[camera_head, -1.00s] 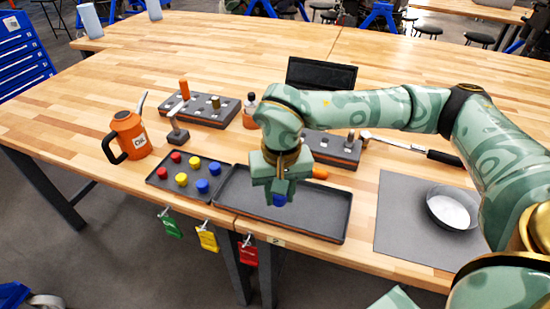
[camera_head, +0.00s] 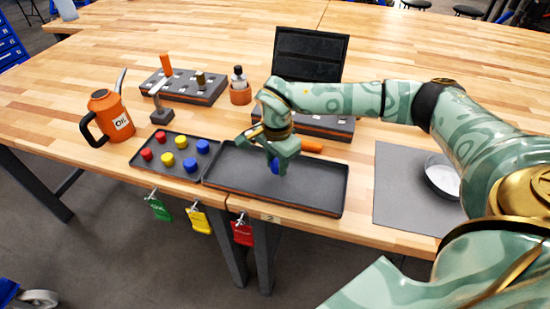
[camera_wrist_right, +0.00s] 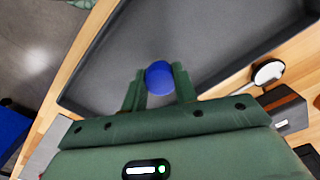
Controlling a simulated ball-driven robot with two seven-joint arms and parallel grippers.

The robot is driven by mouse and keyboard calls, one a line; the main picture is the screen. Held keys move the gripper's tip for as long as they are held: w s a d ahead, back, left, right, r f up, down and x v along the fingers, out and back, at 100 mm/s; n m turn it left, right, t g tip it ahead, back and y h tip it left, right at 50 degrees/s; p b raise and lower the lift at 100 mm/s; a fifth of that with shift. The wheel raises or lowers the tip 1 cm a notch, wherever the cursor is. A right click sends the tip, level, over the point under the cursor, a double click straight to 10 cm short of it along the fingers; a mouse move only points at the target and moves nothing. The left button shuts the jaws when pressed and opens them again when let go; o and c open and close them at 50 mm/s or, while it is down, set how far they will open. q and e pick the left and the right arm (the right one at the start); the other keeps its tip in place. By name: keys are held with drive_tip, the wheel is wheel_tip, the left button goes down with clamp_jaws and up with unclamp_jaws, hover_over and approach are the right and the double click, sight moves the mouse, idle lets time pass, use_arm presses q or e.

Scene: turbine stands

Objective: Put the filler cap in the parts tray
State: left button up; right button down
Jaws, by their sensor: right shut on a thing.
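The blue filler cap (camera_head: 275,166) is between the fingertips of my right gripper (camera_head: 276,160), which is shut on it. The wrist view shows the round blue cap (camera_wrist_right: 158,78) pinched between two green fingers (camera_wrist_right: 160,84). The large dark parts tray (camera_head: 240,189) lies on the bench at the front middle, and it also shows in the wrist view (camera_wrist_right: 215,45). The cap is over the tray's inside. I cannot tell whether it touches the tray floor. My left gripper is not in view.
A smaller tray (camera_head: 137,166) left of the parts tray holds several red, yellow and blue caps. An orange oil can (camera_head: 108,118) stands further left. An orange-handled tool (camera_head: 312,146) lies behind the parts tray. A grey mat (camera_head: 395,205) with a bowl (camera_head: 441,178) is at right.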

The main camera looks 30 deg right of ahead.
sight(277, 164)
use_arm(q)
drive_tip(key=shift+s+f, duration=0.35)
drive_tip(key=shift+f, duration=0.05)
use_arm(e)
drive_tip(key=shift+f, duration=1.1)
use_arm(q)
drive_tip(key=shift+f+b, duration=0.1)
drive_tip(key=shift+b, duration=0.2)
use_arm(e)
drive_tip(key=shift+f, duration=0.25)
drive_tip(key=c, duration=0.9)
unclamp_jaws()
drive_tip(key=shift+o, duration=0.2)
wheel_tip(277, 164, up, 7)
drive_tip(key=p, duration=0.6)
drive_tip(key=shift+r, duration=0.1)
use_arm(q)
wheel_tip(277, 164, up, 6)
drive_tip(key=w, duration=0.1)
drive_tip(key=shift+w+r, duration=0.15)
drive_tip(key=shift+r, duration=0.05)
